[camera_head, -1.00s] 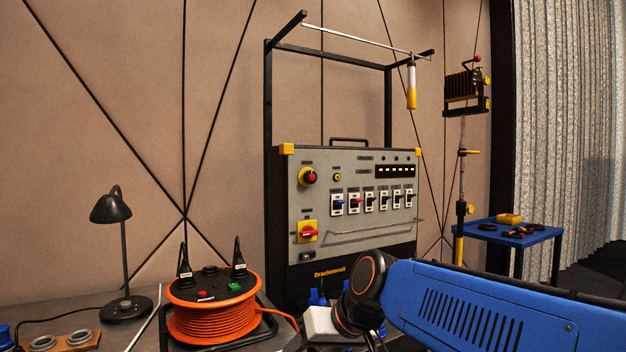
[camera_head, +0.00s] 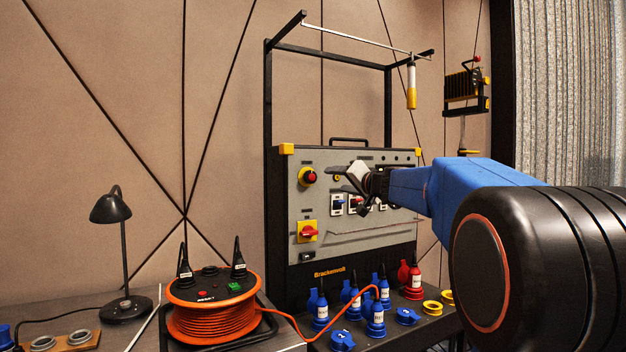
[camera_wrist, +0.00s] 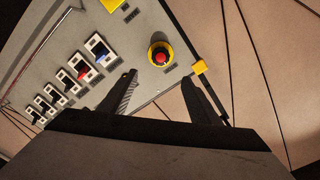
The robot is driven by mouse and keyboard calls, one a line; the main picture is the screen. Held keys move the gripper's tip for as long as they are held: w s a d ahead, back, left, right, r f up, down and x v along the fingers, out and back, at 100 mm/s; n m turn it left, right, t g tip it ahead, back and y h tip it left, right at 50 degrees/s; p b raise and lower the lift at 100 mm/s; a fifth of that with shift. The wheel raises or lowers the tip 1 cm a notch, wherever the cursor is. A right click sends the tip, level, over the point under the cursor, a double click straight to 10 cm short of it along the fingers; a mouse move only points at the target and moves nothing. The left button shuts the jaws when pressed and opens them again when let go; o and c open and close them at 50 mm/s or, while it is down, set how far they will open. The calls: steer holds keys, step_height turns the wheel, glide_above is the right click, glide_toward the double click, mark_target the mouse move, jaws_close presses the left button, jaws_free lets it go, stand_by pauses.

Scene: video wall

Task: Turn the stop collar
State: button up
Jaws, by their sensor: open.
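The stop collar is a round yellow ring (camera_head: 304,179) around a red mushroom button (camera_head: 309,176) at the upper left of the grey control panel (camera_head: 372,238). In the wrist view the yellow collar (camera_wrist: 152,50) and its red button (camera_wrist: 160,58) show at the upper middle, unobstructed. My gripper (camera_head: 341,178) is in front of the panel, to the right of the collar. In the wrist view its two dark fingers (camera_wrist: 160,76) are spread with nothing between them, and the collar appears just beyond the gap between the tips, apart from them.
A red rotary switch on a yellow plate (camera_head: 307,231) sits below the collar. Several breaker switches (camera_wrist: 62,80) line the panel. A black frame (camera_head: 268,95) rises above it. An orange cable reel (camera_head: 212,318), a lamp (camera_head: 111,207) and blue and red plugs (camera_head: 375,318) stand in front.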

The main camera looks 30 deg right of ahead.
mark_target(313, 177)
steer(key=w, duration=1.7)
steer(key=shift+a, duration=0.4)
steer(key=shift+c, duration=0.5)
steer(key=c, duration=1)
